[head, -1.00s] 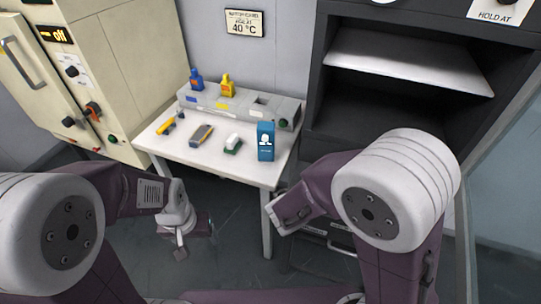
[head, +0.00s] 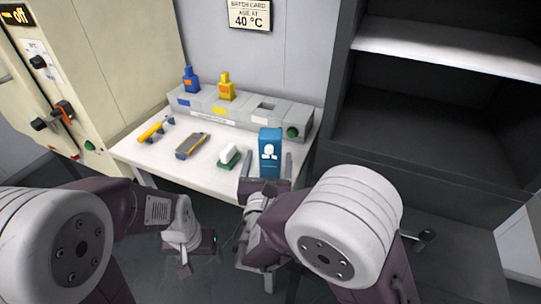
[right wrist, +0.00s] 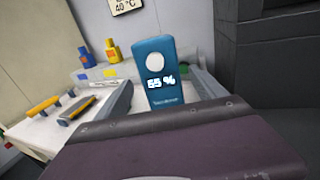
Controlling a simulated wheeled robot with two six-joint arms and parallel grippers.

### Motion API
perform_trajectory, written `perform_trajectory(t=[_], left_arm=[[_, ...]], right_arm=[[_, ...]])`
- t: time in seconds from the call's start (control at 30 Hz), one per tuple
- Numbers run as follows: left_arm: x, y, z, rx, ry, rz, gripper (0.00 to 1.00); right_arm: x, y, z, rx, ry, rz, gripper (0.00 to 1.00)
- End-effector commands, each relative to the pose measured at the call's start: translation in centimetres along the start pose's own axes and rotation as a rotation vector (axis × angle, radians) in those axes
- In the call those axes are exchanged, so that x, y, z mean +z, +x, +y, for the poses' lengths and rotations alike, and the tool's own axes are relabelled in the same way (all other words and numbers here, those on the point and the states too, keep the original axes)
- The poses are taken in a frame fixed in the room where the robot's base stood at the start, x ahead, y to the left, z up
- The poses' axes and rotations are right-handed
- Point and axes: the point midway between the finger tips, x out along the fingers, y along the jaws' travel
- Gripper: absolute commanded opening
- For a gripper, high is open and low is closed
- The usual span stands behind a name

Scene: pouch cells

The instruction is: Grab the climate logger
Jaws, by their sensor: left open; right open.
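The climate logger is a blue upright box (head: 269,146) at the table's front right corner. In the right wrist view the climate logger (right wrist: 158,75) shows a white round spot and a percent reading. My right gripper (head: 268,167) is open at the table's front edge, its fingers to the left and right of the logger. In the right wrist view the logger appears between the fingers (right wrist: 165,100), with no clear grip on it; how deep it sits between them is hard to tell. My left gripper (head: 198,254) is open and empty, low in front of the table.
On the white table (head: 150,157) are a yellow-handled tool (head: 155,129), a grey-yellow meter (head: 191,145) and a green-and-white block (head: 228,155). Behind them a grey rack (head: 238,115) holds a blue bottle (head: 191,81) and a yellow bottle (head: 227,88). A dark shelf cabinet (head: 425,125) stands right.

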Motion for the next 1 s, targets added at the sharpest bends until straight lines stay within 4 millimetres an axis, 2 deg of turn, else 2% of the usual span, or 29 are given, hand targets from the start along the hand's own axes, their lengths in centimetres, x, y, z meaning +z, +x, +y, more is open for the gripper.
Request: perform_trajectory(t=[0.1,0.2,0.47,0.57,0.73,0.93,1.0], left_arm=[[0.0,0.3,0.0,0.0,0.0,0.0,0.71],[0.1,0.4,0.0,0.0,0.0,0.0,0.71],[0.0,0.4,0.0,0.0,0.0,0.0,0.71],[0.0,0.4,0.0,0.0,0.0,0.0,0.71],[0.0,0.4,0.0,0.0,0.0,0.0,0.71],[0.0,0.3,0.0,0.0,0.0,0.0,0.71],[0.0,0.0,0.0,0.0,0.0,0.0,0.71]], right_arm=[[0.3,2.4,-0.3,-0.007,0.002,-0.001,0.8],[0.3,3.8,-0.2,-0.005,0.002,0.0,0.8],[0.3,4.3,-0.1,-0.002,0.001,0.0,0.8],[0.3,4.3,-0.1,-0.002,0.001,0.0,0.55],[0.3,4.3,-0.1,-0.002,0.001,0.001,0.08],[0.4,4.3,-0.1,-0.003,0.002,0.0,0.07],[1.1,4.3,-0.1,-0.002,0.003,-0.001,0.07]])
